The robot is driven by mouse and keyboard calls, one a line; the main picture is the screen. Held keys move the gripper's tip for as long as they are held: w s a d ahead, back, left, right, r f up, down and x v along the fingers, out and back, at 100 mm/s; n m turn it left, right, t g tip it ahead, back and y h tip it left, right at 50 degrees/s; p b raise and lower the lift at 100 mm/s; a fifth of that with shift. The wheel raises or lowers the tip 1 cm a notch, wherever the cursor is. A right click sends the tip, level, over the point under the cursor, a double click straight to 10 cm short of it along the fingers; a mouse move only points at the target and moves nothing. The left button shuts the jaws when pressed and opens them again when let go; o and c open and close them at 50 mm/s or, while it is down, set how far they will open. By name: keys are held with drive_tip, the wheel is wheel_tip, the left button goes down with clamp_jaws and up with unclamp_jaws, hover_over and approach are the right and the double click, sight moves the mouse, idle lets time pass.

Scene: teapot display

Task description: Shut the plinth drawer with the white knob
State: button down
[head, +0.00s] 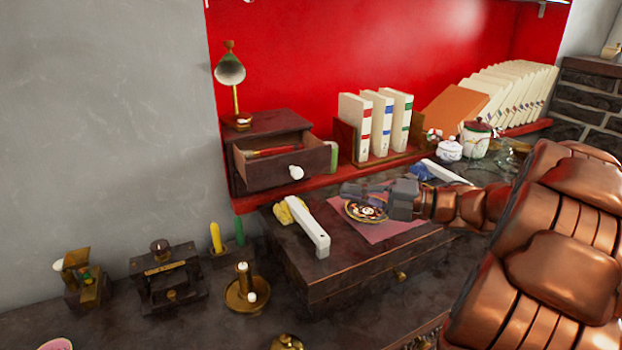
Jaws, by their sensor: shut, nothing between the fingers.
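The plinth drawer (312,156) is a small dark wooden drawer pulled open from its box (265,123) on the red shelf, at the upper left of the head view. Its white knob (296,172) is on the front face. A red and brown item (272,151) lies inside the open drawer. My gripper (345,189) is shut and empty, to the right of the knob and a little lower, above the pink cloth. It is apart from the drawer. The gripper hides part of the cloth and of the round decorated plate (366,211).
A brass lamp (232,85) stands on the drawer box. White books (375,125) stand right of the drawer. A white-handled brush (308,226) lies on the lower dark chest (345,270), below the knob. A candle holder (245,290) stands at the front. Open air lies between knob and gripper.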

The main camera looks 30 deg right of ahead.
sight(295, 176)
drive_tip(key=shift+w+a+p, duration=0.2)
drive_tip(key=shift+w+a, duration=0.6)
drive_tip(key=shift+w, duration=0.65)
drive_tip(key=shift+w+a+p, duration=0.15)
drive_tip(key=shift+w+a, duration=0.65)
drive_tip(key=shift+w, duration=0.7)
drive_tip(key=shift+w+a+p, duration=0.2)
drive_tip(key=shift+w+a, duration=0.6)
drive_tip(key=shift+w, duration=0.65)
